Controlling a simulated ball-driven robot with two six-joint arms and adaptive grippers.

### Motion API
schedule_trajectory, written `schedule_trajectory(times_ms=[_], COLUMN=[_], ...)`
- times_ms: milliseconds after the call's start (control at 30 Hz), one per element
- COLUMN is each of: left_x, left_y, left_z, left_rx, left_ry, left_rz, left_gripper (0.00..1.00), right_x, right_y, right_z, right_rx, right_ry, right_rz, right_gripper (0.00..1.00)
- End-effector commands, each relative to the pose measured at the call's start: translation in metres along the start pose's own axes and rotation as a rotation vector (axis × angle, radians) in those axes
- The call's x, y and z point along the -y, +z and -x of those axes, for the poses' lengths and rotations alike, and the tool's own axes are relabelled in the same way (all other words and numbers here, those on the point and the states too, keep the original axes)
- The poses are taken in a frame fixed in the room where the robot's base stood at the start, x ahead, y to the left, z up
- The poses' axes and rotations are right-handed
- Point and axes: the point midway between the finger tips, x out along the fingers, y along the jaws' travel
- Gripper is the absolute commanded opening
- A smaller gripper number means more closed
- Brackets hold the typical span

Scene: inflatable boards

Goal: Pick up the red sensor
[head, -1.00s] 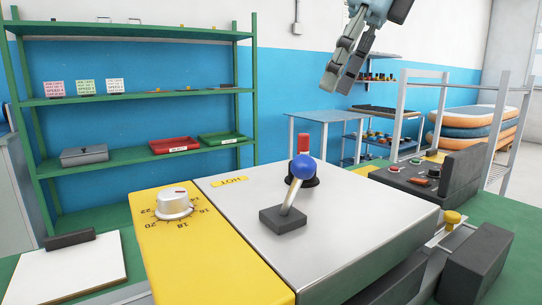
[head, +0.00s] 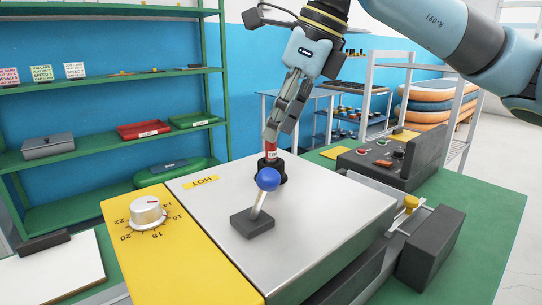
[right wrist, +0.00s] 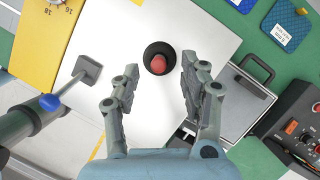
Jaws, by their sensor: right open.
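The red sensor (head: 270,151) stands upright in a round black base on the metal top of the machine. In the right wrist view the red sensor (right wrist: 159,64) shows from above, inside its black ring. My right gripper (head: 274,128) is open, pointing down just above the sensor, with its fingers partly covering it in the head view. In the right wrist view the fingers of the right gripper (right wrist: 160,78) are spread, one on each side of the sensor's line; I see no contact. My left gripper is not in view.
A lever with a blue knob (head: 268,179) stands close in front of the sensor. A yellow panel with a silver dial (head: 147,213) is at the left. A dark control box (head: 385,160) with buttons sits at the right. Green shelves (head: 100,150) stand behind.

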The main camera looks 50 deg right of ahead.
Motion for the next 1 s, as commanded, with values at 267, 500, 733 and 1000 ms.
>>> schedule_trajectory(times_ms=[267, 500, 733, 1000], left_x=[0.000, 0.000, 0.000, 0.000], left_y=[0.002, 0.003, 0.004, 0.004], left_z=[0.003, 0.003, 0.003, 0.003], left_rx=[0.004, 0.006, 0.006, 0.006], left_ry=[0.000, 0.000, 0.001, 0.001], left_rz=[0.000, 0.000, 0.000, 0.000], left_gripper=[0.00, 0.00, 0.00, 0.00], right_x=[-0.002, -0.001, -0.001, -0.001], right_y=[0.001, 0.001, 0.001, 0.001], right_z=[-0.029, -0.033, -0.033, -0.033], right_rx=[0.001, -0.001, -0.001, -0.001], right_ry=[0.003, -0.001, 0.000, 0.000], right_rz=[-0.002, 0.000, -0.001, -0.001], right_gripper=[0.44, 0.44, 0.24, 0.00])
